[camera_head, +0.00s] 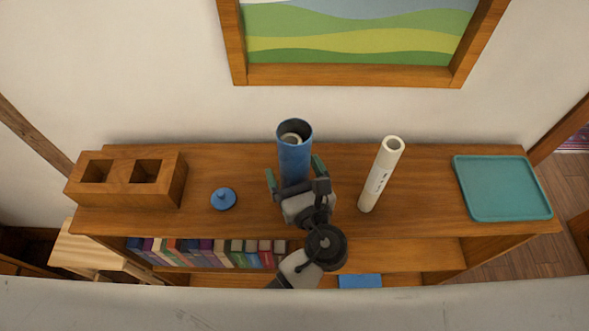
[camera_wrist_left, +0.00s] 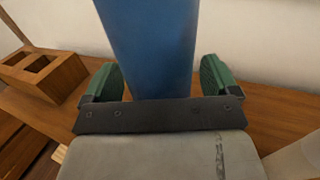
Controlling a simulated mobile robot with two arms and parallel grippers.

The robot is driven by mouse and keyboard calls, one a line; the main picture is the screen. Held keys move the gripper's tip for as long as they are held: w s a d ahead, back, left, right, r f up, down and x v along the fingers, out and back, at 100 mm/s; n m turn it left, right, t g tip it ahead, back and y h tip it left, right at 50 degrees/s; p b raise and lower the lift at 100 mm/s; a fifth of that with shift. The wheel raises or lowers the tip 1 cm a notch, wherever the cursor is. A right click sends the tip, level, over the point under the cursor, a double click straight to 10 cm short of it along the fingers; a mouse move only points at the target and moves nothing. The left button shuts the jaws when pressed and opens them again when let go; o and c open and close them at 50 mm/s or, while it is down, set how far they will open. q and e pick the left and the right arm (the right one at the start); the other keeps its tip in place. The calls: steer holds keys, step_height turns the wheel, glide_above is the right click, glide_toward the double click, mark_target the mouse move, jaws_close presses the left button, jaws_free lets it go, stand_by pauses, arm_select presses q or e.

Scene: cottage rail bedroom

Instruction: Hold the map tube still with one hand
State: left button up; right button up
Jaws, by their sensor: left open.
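The blue map tube (camera_head: 294,155) stands upright on the wooden shelf top, its mouth open and a pale rolled sheet (camera_head: 291,138) inside. My left gripper (camera_head: 294,174) is open, with its green-padded fingers on either side of the tube. In the left wrist view the tube (camera_wrist_left: 152,45) is between the fingers (camera_wrist_left: 159,80), with visible gaps on both sides. The tube's base is hidden behind the gripper. A round blue lid (camera_head: 224,199) with a knob lies on the shelf top left of the tube. My right gripper is not in view.
A white roll (camera_head: 381,175) stands right of the tube. A teal tray (camera_head: 501,188) lies at the right end. A wooden block with two square holes (camera_head: 126,180) stands at the left end. Books (camera_head: 206,253) fill part of the shelf below. The wall is close behind.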

arm_select(q)
steer(key=v, duration=1.2)
steer(key=shift+d, duration=0.1)
